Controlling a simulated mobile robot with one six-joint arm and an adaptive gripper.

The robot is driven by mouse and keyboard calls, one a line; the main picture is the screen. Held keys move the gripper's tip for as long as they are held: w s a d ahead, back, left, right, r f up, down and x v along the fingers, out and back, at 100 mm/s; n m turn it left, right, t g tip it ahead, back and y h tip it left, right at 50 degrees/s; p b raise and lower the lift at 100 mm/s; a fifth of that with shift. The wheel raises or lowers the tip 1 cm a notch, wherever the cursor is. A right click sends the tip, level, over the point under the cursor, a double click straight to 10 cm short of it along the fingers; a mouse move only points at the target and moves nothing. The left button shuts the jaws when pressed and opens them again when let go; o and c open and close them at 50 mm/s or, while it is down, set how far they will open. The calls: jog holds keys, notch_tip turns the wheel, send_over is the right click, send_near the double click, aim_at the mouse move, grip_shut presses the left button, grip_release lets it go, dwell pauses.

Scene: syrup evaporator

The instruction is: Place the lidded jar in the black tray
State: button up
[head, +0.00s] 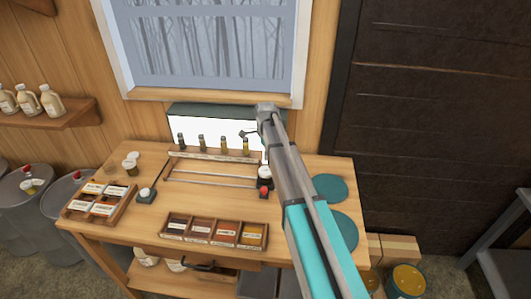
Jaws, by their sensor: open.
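Two small jars with pale lids (131,160) stand close together at the table's left back; I cannot tell which is the lidded jar of the task. A dark jar with a light top (265,172) stands just left of my arm, with a small red-topped item (263,190) in front of it. My gripper (244,134) is small in view near the lit panel, above the table's back, apart from the jars. It is open, with nothing visible in it.
A rack of small bottles (215,156) stands at the back before a lit panel (215,128). A wooden card tray (97,201) and a small dark box with a white knob (146,195) are at left. Flat teal rounds (329,187) lie at right. Bare wood shows mid-table.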

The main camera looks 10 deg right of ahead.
jog(key=shift+s, duration=0.1)
jog(key=s+n, duration=1.9)
jog(key=s, duration=1)
jog(key=shift+d, duration=0.1)
